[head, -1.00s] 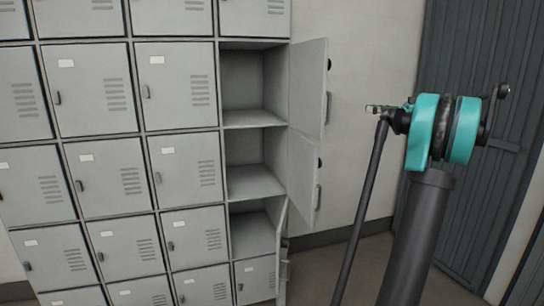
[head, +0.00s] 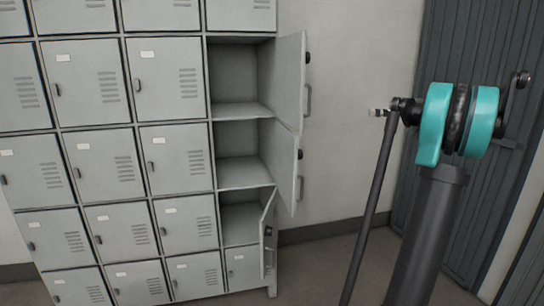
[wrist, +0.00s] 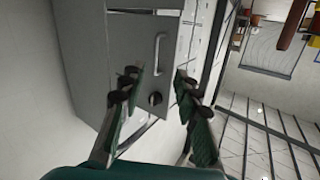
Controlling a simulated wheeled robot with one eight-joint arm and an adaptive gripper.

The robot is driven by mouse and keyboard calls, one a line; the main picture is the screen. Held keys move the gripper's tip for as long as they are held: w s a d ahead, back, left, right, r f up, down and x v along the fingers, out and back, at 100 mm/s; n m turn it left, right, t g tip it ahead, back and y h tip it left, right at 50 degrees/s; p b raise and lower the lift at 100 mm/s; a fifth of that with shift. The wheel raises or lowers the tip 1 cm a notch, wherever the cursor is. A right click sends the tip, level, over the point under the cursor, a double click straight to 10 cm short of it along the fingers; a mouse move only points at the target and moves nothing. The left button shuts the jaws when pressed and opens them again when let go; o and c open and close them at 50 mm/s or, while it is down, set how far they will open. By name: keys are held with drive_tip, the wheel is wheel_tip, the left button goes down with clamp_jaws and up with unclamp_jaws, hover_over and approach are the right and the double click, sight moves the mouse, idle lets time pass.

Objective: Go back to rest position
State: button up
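My gripper (wrist: 158,78) shows in the wrist view with its two dark green fingers spread apart and nothing between them. Beyond the fingers is a grey locker door (wrist: 120,60) with a pale handle (wrist: 159,52) and a black knob (wrist: 155,98). I cannot tell which door it is, or whether a finger touches it. In the head view my arm, with its teal joint, stands raised at the right. The gripper's fingers cannot be made out there.
A grey locker bank (head: 180,80) fills the left of the head view. Three doors hang open at its right edge: upper (head: 290,75), middle (head: 282,165) and lower (head: 268,235). Their compartments look empty. A dark slatted door (head: 410,60) stands behind my arm.

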drive_tip(key=s+a+f+m+g+h, duration=0.1)
drive_tip(key=s+a+f+m+h, duration=0.35)
drive_tip(key=a+f, duration=0.55)
drive_tip(key=s+a+f+m+g+h, duration=0.1)
drive_tip(key=s+a+f+m+h, duration=0.2)
drive_tip(key=s+a+f, duration=0.7)
drive_tip(key=s+d+f+m+h, duration=0.1)
drive_tip(key=s+f+h, duration=0.3)
drive_tip(key=s+f, duration=0.4)
drive_tip(key=s+d+f+m+h, duration=0.2)
drive_tip(key=s+f, duration=0.6)
drive_tip(key=f, duration=0.8)
drive_tip(key=shift+s+f+m+t+h, duration=0.3)
drive_tip(key=shift+s+f+m+h, duration=0.1)
drive_tip(key=shift+m+h, duration=0.8)
